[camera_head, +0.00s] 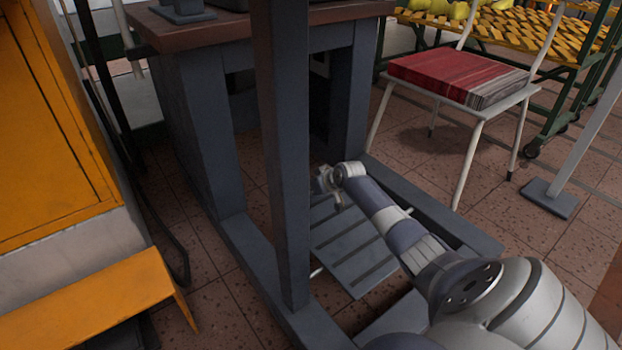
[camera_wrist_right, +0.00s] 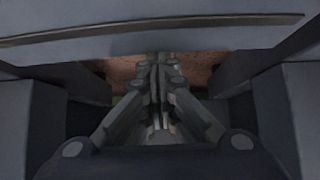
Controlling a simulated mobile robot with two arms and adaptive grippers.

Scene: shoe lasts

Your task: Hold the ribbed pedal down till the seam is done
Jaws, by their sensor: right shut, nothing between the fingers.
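The ribbed pedal (camera_head: 352,247) is a grey plate with dark raised strips, low between the legs of the machine stand. Part of it is hidden behind the stand's upright post and my right arm. My right gripper (camera_head: 325,180) is over the pedal's far end in the head view. In the right wrist view its fingers (camera_wrist_right: 158,95) are together with nothing between them. A grey surface with a dark strip (camera_wrist_right: 150,28) crosses the top of that view and looks like part of the pedal. I cannot tell whether the fingertips touch the pedal. My left gripper is not in view.
The grey stand's upright post (camera_head: 282,150) rises left of my arm, and its low frame rail (camera_head: 435,215) runs at the right. A chair with a red stack (camera_head: 455,75) stands at the upper right. An orange cabinet (camera_head: 50,130) stands at the left.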

